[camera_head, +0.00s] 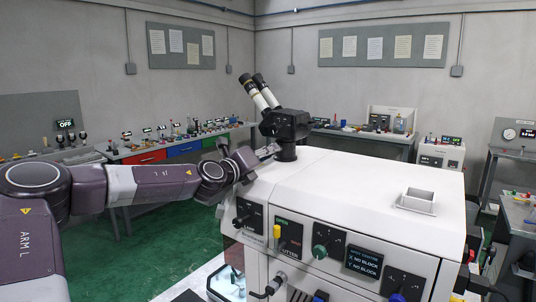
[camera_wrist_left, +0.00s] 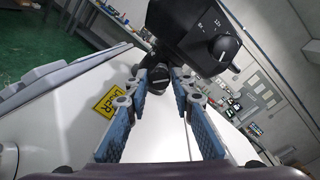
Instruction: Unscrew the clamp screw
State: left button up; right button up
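The microscope (camera_head: 285,122) stands on the white machine top, with black body and twin eyepieces. My left gripper (camera_head: 266,152) is beside its black post. In the left wrist view, a small dark round knob (camera_wrist_left: 148,78), probably the clamp screw, shows near the tips of my left gripper's two blue-padded fingers (camera_wrist_left: 158,80). The fingers are parted. The knob is closer to the left fingertip; I cannot tell whether it touches. The screw cannot be made out in the head view. My right gripper is not in view.
The black microscope head (camera_wrist_left: 195,35) with a large knob hangs close beyond my fingers. A yellow laser label (camera_wrist_left: 110,102) is on the white machine top (camera_head: 350,190). A small white square tray (camera_head: 417,200) sits at the right of the top. Benches with several tools line the walls.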

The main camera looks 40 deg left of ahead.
pick_arm(q)
grip_shut()
jog(key=shift+n+b, duration=0.35)
jog(key=shift+n, duration=0.45)
jog(key=o, duration=0.5)
grip_release()
jog(key=shift+s, duration=0.2)
